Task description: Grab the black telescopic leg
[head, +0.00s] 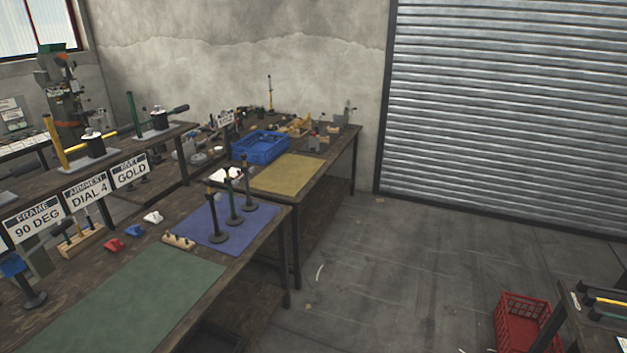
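No leg can be singled out for certain as the black telescopic leg. Several slim dark posts (232,204) with round black feet stand upright on the blue mat (196,228). At the lower right edge, rod-like pieces (606,300) with black and yellow parts lie on a partly visible table (584,332). They are cut off by the frame and too small to identify. Neither of my grippers is in the head view.
A workbench with a green mat (140,308) runs along the left, under signs (88,193). Behind are a yellow mat (287,174) and a blue crate (260,147). A red crate (525,312) stands on the floor at right. The floor (400,270) between is mostly clear.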

